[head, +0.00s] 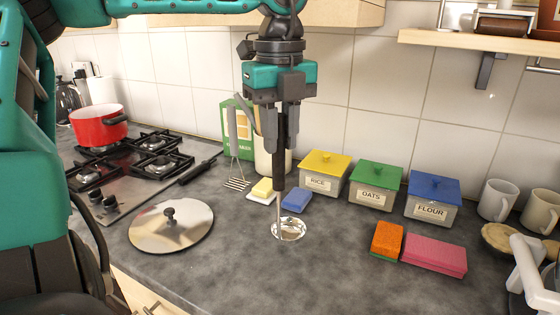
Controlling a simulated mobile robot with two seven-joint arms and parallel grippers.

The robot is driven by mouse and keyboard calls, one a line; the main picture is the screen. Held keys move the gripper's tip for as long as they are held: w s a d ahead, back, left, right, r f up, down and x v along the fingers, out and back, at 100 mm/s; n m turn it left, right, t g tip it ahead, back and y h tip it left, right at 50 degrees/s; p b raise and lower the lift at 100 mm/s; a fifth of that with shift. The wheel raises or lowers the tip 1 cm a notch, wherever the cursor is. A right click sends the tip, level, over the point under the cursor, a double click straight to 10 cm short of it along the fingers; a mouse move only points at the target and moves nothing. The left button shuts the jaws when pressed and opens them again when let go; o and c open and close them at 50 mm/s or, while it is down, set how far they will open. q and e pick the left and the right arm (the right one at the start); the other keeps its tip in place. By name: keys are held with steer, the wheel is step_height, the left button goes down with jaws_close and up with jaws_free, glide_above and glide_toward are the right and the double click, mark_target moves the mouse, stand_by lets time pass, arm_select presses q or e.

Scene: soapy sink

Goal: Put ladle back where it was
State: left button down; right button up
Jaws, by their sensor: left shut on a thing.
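The ladle (280,165) has a long black handle and a shiny metal bowl. It hangs nearly upright, bowl down, in the middle of the head view. My left gripper (281,122) comes down from above and is shut on the upper part of the handle. The bowl shows low over the grey counter; I cannot tell whether it touches. A cream utensil crock (263,160) stands behind the ladle, partly hidden by it and the gripper. A slotted turner (233,145) shows beside the crock.
Yellow rice (323,174), green oats (374,187) and blue flour (432,201) boxes line the back. Sponges (387,239) lie in front. A pot lid (171,225) lies left, near the hob with a red pot (99,126). The front middle of the counter is clear.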

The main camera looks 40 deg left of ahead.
mark_target(280, 109)
arm_select(q)
steer(key=shift+f, duration=2.5)
steer(key=c, duration=1)
jaws_free()
steer(key=shift+o, duration=0.2)
step_height(280, 109, up, 12)
steer(key=shift+r, duration=0.1)
